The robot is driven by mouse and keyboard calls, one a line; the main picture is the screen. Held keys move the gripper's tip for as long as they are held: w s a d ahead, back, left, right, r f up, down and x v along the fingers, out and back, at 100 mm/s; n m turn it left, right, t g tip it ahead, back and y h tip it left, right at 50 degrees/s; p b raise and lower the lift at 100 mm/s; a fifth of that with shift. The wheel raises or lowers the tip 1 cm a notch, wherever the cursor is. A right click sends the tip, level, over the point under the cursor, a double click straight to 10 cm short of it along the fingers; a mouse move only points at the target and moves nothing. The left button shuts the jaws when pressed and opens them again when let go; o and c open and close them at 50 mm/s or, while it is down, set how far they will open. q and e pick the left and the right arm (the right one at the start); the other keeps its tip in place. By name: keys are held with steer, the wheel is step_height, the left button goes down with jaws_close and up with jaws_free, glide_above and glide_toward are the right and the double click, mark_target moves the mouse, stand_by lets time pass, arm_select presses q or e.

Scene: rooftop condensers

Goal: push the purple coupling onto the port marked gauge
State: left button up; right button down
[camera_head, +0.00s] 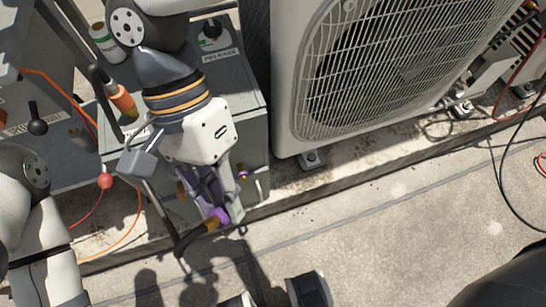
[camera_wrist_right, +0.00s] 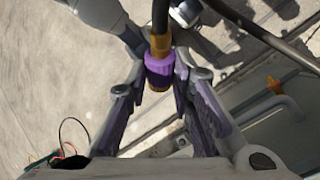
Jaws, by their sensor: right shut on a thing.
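My right gripper (camera_head: 222,212) is in front of the grey box, pointing down, shut on the purple coupling (camera_head: 219,217). The coupling has a brass end and a black hose. In the right wrist view the coupling (camera_wrist_right: 159,72) sits between the fingertips of the gripper (camera_wrist_right: 172,80), clear of any port. A small purple-ringed fitting (camera_head: 242,174) shows on the box front, right of the gripper. A brass-coloured fitting (camera_head: 181,190) shows left of it, partly hidden. No label reading gauge can be made out. My left arm shows at left; its gripper is out of view.
The grey box (camera_head: 250,112) carries a black knob (camera_head: 212,28) and a RELEASE label (camera_head: 219,55). A large condenser (camera_head: 290,75) stands to the right. An orange-ended hose (camera_head: 122,99) and a red ball (camera_head: 105,181) are at left. Concrete in front is mostly open.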

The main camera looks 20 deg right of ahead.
steer(key=w+a+r+m+t+y+p, duration=0.3)
steer(key=w+a+r+m+y+p, duration=0.1)
steer(key=w+r+m+y, duration=0.45)
steer(key=w+d+r+m+t+y+p, duration=0.2)
steer(key=w+d+m+t+y+p, duration=0.15)
steer(key=w+d+m+t, duration=0.5)
steer(key=shift+w+a+f+n+t+b, duration=0.3)
steer(key=shift+f+b, duration=0.2)
steer(key=shift+f, duration=0.4)
steer(key=shift+w+a+f+n+t+b, duration=0.2)
steer(key=shift+f+n+b, duration=0.25)
steer(key=shift+f, duration=0.4)
steer(key=shift+w+a+f+n+t+b, duration=0.15)
steer(key=shift+w+f+n+t+b, duration=0.1)
steer(key=shift+f+b, duration=0.5)
steer(key=shift+r+p, duration=0.1)
steer(key=shift+p, duration=0.25)
arm_select(q)
steer(key=shift+t, duration=0.5)
steer(key=v, duration=0.6)
steer(key=shift+w+d+f, duration=0.1)
steer(key=shift+w+f, duration=0.1)
steer(key=shift+w, duration=0.05)
steer(key=shift+r, duration=0.1)
arm_select(e)
steer(key=shift+s+d, duration=0.15)
